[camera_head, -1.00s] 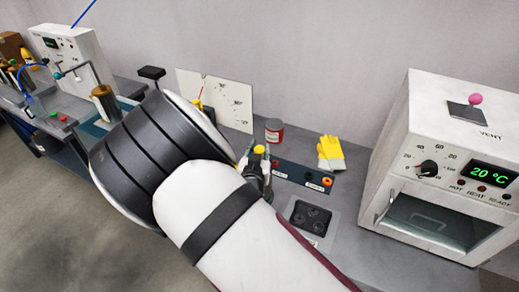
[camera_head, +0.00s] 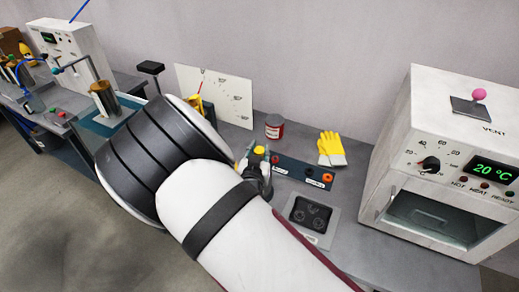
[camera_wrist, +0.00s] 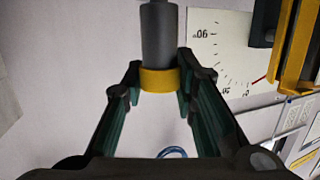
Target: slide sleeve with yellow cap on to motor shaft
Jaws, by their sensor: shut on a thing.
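My gripper (camera_head: 257,170) is shut on a grey sleeve (camera_wrist: 158,40) with a yellow cap (camera_wrist: 158,79), which sits between its fingertips in the wrist view. The yellow end faces my palm and the grey length points away, with a narrower part at the top edge of the picture. In the head view the yellow cap (camera_head: 259,150) shows above the fingers, over the bench. I cannot make out the motor shaft with certainty. My arm hides part of the bench around the gripper.
A white dial board (camera_head: 222,98) stands behind, with a yellow fixture (camera_head: 194,107) before it. A red tin (camera_head: 274,127), yellow gloves (camera_head: 331,149), a dark strip with coloured rings (camera_head: 305,174) and a grey tray (camera_head: 312,216) lie right. An oven (camera_head: 440,150) stands far right.

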